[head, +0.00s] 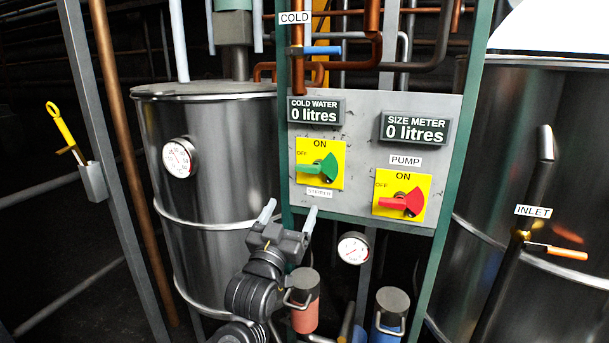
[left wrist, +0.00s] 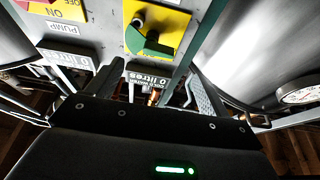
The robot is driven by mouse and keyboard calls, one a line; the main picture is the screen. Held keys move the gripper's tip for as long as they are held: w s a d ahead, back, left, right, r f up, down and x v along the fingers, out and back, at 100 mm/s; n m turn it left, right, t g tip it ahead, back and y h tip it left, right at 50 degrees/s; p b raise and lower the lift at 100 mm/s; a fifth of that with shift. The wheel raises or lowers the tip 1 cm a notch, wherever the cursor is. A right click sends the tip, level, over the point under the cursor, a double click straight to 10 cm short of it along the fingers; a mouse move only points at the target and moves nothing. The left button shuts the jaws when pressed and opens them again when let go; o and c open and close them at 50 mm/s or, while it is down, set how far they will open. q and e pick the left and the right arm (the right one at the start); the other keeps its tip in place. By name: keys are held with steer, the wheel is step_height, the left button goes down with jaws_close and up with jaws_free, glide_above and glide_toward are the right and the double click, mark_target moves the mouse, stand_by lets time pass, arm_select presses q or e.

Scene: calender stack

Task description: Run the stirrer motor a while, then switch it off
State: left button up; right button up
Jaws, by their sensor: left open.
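The stirrer switch is a green handle (head: 316,168) on a yellow plate marked ON at the top and OFF at the left, with a small label (head: 319,192) below. Its lever points left, on the OFF side. The green handle also shows in the left wrist view (left wrist: 150,46), where the panel appears upside down. My left gripper (head: 290,213) is open and empty, below the switch and in front of the panel's lower left edge. Its two fingers show apart in the left wrist view (left wrist: 152,86). My right gripper is in neither view.
The pump switch, with a red handle (head: 403,203), sits to the right, its lever also pointing left. Two meters, cold water (head: 316,110) and size meter (head: 415,129), read 0 litres. Steel tanks (head: 215,135) flank the panel. A gauge (head: 354,248) hangs below it.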

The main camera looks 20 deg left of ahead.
mark_target(306, 171)
arm_select(q)
steer(key=p+x, duration=0.1)
steer(key=x, duration=0.4)
steer(key=r+p+x, duration=0.1)
steer(key=p+x, duration=0.1)
steer(key=x, duration=0.3)
steer(key=shift+s+a+r, duration=0.1)
steer(key=shift+s, duration=0.1)
steer(key=shift+w+r, duration=0.1)
steer(key=shift+w, duration=0.45)
steer(key=c, duration=1)
